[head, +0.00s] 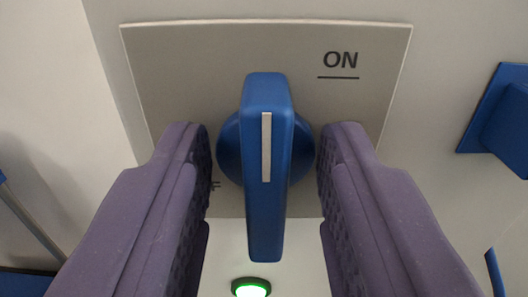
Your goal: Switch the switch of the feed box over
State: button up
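The feed box's switch (267,225) is a blue rotary knob with a long bar handle and a pale stripe. The handle stands nearly upright in the picture, in front of a grey plate (190,60). The word ON, underlined, is at the plate's upper right. Another label at lower left is mostly hidden by my left finger; only an F shows. My gripper (264,165) is open. Its two purple ridged fingers stand on either side of the knob, with a gap to the handle on both sides.
A green lit lamp (251,288) is below the switch on the pale box face. A blue block (505,120) sticks out at the right edge. Further blue parts show at the lower left and lower right edges.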

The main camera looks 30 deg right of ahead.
grip_shut()
jog(key=shift+n, duration=0.3)
jog(key=n+p, duration=0.2)
jog(key=n, duration=0.1)
jog(key=shift+w+a+n, duration=0.1)
jog(key=shift+n, duration=0.3)
jog(key=n+p, duration=0.2)
jog(key=n, duration=0.2)
jog(key=shift+a+n+p, duration=0.1)
jog(key=shift+n+p, duration=0.2)
jog(key=shift+w+a+f+n+p, duration=0.1)
jog(key=shift+n+p, duration=0.2)
jog(key=shift+n, duration=1.15)
jog(key=shift+s+d+f+n+p, duration=0.15)
jog(key=shift+n+p, duration=0.15)
jog(key=shift+n, duration=1.1)
jog(key=shift+w+a+f+n+p, duration=0.15)
jog(key=shift+n+p, duration=0.15)
jog(key=shift+n, duration=1.45)
